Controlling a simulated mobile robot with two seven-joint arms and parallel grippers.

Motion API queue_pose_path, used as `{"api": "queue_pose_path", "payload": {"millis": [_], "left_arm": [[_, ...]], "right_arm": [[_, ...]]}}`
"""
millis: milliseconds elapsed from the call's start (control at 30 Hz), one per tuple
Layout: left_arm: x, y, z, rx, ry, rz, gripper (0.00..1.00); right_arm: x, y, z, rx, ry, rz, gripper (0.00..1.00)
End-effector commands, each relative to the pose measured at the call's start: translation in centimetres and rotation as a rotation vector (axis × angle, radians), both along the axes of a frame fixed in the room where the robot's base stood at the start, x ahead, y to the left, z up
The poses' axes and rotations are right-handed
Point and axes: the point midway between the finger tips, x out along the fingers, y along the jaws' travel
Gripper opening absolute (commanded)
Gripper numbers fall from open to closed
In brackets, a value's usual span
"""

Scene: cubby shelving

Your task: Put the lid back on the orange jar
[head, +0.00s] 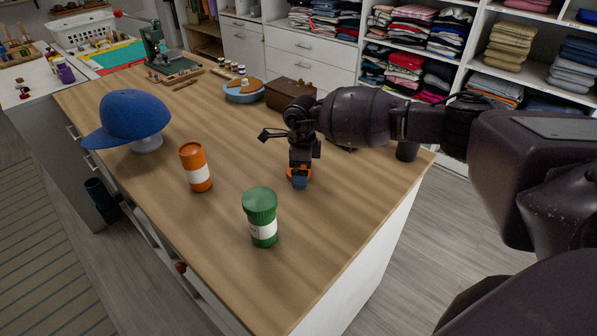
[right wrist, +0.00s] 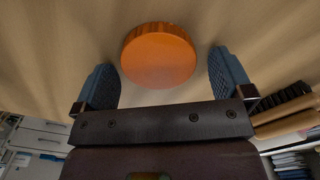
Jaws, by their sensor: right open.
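The orange jar (head: 195,168), with a white label, stands upright on the wooden countertop, left of my right gripper. The round orange lid (right wrist: 158,56) lies on the countertop; in the right wrist view it sits between the two blue fingers, with a gap on each side. In the head view the fingers hide most of the lid. My right gripper (head: 299,182) is open, pointing down over the lid, and holds nothing. My left gripper is not in view.
A green jar (head: 261,218) with its green lid on stands near the front edge. A blue cap on a stand (head: 128,119) is at the left. A brown box (head: 290,94) and a blue round dish (head: 244,95) stand farther back. Wood between the orange jar and gripper is clear.

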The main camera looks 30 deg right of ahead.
Motion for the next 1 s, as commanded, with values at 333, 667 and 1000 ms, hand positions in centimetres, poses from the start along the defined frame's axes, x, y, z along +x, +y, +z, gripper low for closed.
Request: {"api": "queue_pose_path", "payload": {"millis": [333, 667, 1000], "left_arm": [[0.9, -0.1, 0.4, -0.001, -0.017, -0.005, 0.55], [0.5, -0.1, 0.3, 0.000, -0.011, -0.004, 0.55], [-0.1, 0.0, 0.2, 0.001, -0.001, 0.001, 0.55]], "right_arm": [[0.0, 0.0, 0.1, 0.001, -0.001, 0.000, 0.69], [0.0, 0.0, 0.1, 0.001, -0.001, 0.000, 0.46], [0.1, 0.0, 2.4, 0.002, -0.005, 0.000, 0.46]]}}
